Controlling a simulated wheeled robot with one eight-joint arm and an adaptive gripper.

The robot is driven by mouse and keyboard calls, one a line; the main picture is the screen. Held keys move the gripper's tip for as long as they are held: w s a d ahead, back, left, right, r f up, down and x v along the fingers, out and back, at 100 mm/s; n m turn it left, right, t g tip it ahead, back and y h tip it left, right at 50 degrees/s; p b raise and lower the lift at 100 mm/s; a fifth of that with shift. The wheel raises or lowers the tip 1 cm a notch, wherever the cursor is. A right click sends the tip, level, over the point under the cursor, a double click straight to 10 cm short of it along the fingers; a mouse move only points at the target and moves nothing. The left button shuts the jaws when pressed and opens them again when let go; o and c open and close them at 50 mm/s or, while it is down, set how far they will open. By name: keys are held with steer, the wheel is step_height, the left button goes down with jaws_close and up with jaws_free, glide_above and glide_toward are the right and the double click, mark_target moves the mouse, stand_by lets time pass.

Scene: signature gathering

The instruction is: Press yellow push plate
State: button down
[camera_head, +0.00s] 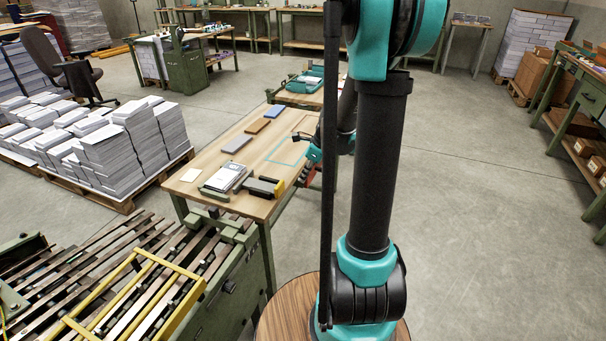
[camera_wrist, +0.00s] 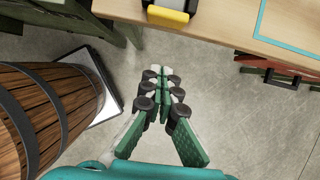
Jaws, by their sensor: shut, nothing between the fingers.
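The yellow push plate (camera_head: 279,188) is on the end of a dark block-shaped device (camera_head: 261,187) at the near right part of the wooden table. In the wrist view the yellow plate (camera_wrist: 168,15) shows at the top edge, on the table's edge side. My gripper (camera_wrist: 162,78) is shut and empty, with its fingertips together. In the wrist view it appears below the plate, over bare floor beyond the table edge, and apart from the plate. In the head view my arm hides part of the gripper beside the table's right side.
The wooden table (camera_head: 215,179) also holds a stack of papers (camera_head: 226,177), a white sheet (camera_head: 190,175), and grey, brown and blue blocks. A red item (camera_wrist: 275,70) is by the table edge. A slatted conveyor (camera_head: 130,280) stands near left. Floor at right is clear.

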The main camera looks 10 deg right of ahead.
mark_target(261, 184)
steer(key=w+a+f, duration=0.3)
steer(key=a+f, duration=0.2)
steer(key=f, duration=0.1)
steer(key=shift+w+a+f, duration=0.2)
steer(key=shift+w, duration=0.2)
steer(key=shift+w+a, duration=0.6)
steer(key=shift+a, duration=0.2)
steer(key=shift+w+a, duration=0.6)
steer(key=shift+a, duration=0.2)
